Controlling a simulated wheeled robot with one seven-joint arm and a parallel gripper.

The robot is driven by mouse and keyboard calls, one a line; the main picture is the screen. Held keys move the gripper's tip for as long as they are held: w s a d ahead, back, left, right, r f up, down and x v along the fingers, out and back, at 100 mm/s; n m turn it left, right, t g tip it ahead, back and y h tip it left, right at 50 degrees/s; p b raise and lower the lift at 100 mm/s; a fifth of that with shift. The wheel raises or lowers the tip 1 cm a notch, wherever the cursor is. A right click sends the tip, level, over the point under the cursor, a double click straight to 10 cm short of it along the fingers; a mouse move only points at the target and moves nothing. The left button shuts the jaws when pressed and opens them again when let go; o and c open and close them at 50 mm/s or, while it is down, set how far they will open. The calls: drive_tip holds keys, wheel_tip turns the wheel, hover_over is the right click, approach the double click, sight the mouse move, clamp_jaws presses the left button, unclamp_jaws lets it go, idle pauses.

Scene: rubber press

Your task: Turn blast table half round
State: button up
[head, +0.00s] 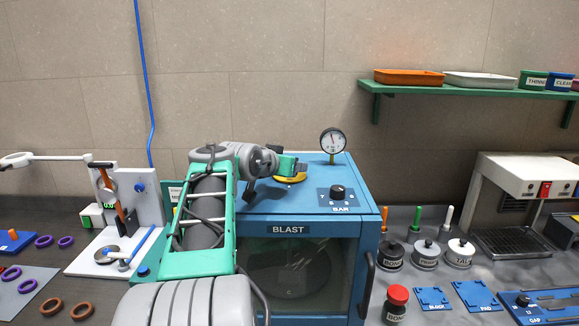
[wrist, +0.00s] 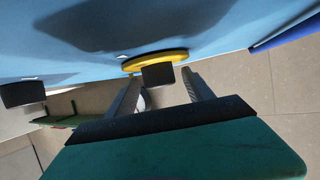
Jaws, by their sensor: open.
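The blue blast cabinet (head: 255,270), labelled BLAST, stands at the centre of the head view. Through its dark window a round table (head: 290,273) shows dimly inside. On the cabinet top is a yellow disc (head: 291,180), which also shows in the wrist view (wrist: 140,63) with a black knob (wrist: 158,76) on it. My gripper (head: 301,166) is over the disc, with the knob hidden in the head view. In the wrist view my gripper (wrist: 161,78) is open, its fingertips on either side of the knob, with gaps visible.
A gauge (head: 333,142) and a black BAR knob (head: 338,191) are on the cabinet, right of my gripper. The door handle (head: 368,285) is at the cabinet's right edge. Labelled pots (head: 426,254) stand to the right. A green shelf (head: 470,90) is on the wall.

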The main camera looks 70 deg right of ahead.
drive_tip(key=b+v, duration=0.1)
drive_tip(key=v, duration=0.6)
drive_tip(key=shift+a+b, duration=0.1)
drive_tip(key=shift+b, duration=0.25)
